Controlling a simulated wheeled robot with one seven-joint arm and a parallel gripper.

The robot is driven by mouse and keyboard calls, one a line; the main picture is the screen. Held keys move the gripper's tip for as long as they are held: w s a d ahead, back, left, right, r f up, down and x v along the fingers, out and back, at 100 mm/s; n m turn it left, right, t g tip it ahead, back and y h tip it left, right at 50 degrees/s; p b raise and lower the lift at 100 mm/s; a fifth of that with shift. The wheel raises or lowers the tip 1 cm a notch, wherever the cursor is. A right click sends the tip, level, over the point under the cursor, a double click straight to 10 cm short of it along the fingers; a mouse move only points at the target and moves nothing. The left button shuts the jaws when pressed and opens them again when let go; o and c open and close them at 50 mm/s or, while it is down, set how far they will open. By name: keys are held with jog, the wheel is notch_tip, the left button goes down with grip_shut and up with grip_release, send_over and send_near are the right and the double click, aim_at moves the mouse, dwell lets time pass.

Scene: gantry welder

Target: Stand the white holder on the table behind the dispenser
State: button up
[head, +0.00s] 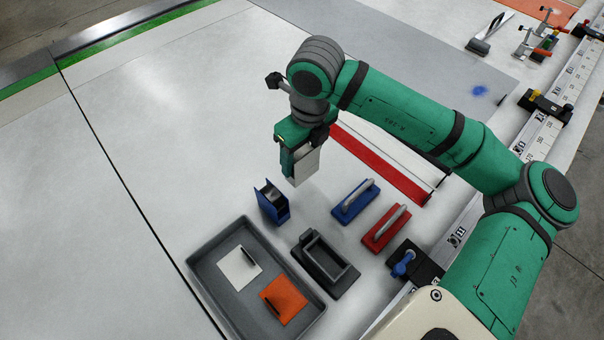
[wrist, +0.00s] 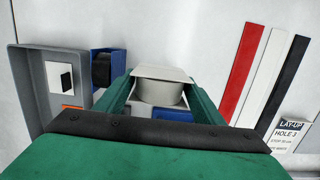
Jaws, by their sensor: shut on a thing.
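My gripper (head: 297,160) is shut on the white holder (head: 307,166) and holds it above the table. In the wrist view the holder (wrist: 160,90) sits between the two green fingers, with a flat pale top and a rounded body below. The fingers hide part of its sides. The blue open-topped piece with a dark part inside, which looks like the dispenser (head: 270,203), stands upright on the table, below and left of my gripper in the head view. It also shows left of the fingers in the wrist view (wrist: 121,60).
A grey tray (head: 208,247) holds a white and an orange plate. A dark grey frame (head: 343,284) and blue (head: 346,211) and red (head: 378,240) handled blocks stand right of it. Red, white and black strips (wrist: 275,70) lie right. The table's left side is clear.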

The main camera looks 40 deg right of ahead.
aim_at(302, 171)
jog(key=shift+f, duration=3.05)
jog(key=shift+f, duration=0.1)
jog(key=o, duration=1.2)
jog(key=shift+c, duration=0.2)
jog(key=r, duration=0.4)
jog(key=s+r, duration=0.1)
jog(key=r, duration=0.7)
jog(key=shift+s+r, duration=0.1)
jog(key=shift+s, duration=0.15)
